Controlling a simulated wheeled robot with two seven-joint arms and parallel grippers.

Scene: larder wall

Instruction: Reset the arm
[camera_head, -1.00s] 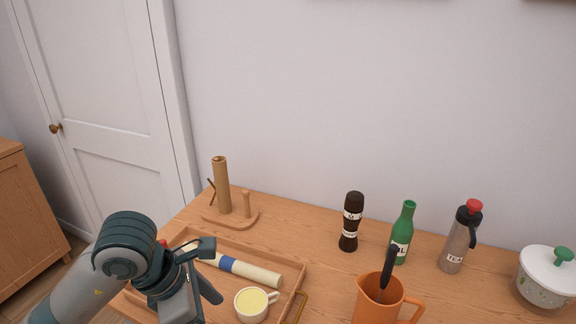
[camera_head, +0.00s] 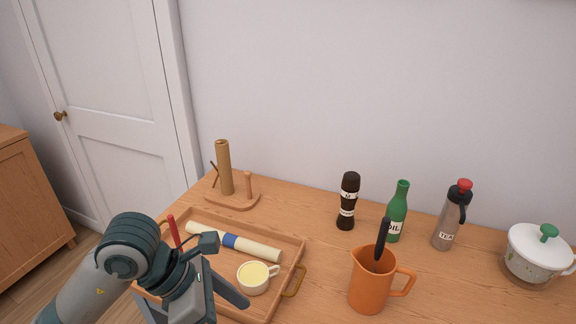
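My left arm comes in from the lower left, and its gripper (camera_head: 225,268) hangs over the left part of a wooden tray (camera_head: 290,246). The two fingers look spread apart, with nothing seen between them. In the tray lie a cream roll with a blue band (camera_head: 262,248) and a cup of pale yellow content (camera_head: 254,277), just right of the gripper. A thin red stick (camera_head: 173,231) stands up behind the arm; its lower end is hidden. My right gripper is not in the view.
A cabinet (camera_head: 30,205) stands left.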

